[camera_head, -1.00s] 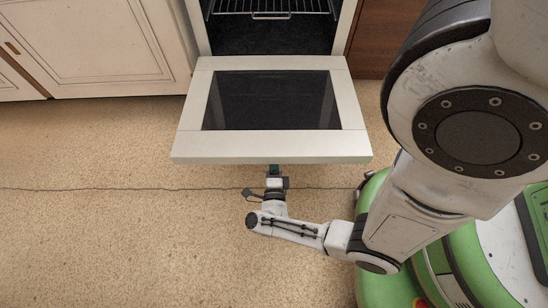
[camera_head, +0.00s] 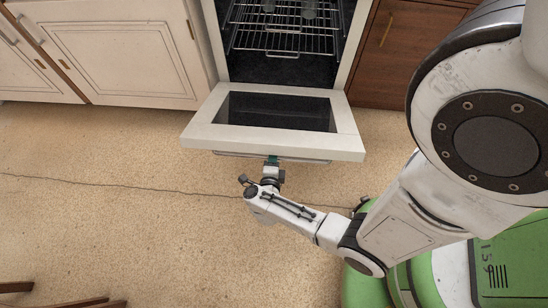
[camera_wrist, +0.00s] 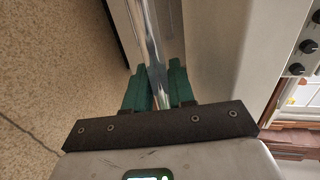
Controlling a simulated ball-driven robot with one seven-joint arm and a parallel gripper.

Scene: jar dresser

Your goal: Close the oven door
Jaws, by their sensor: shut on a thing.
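The oven door (camera_head: 270,139) is partly open, tilted with its top edge toward me, in the head view. It has a white frame and a dark glass pane. My gripper (camera_head: 272,160) is at the door's outer edge, around the metal handle bar (camera_head: 305,160). In the wrist view, the green fingers of my gripper (camera_wrist: 160,85) are closed on the shiny handle (camera_wrist: 150,40). The oven cavity (camera_head: 290,65) is open above the door, with wire racks (camera_head: 285,42) inside.
White cabinets (camera_head: 120,50) stand to the left of the oven and a brown wooden cabinet (camera_head: 405,55) to the right. The speckled floor (camera_head: 110,225) in front is clear, with a dark crack line across it. Wooden pieces (camera_head: 90,302) show at the bottom left.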

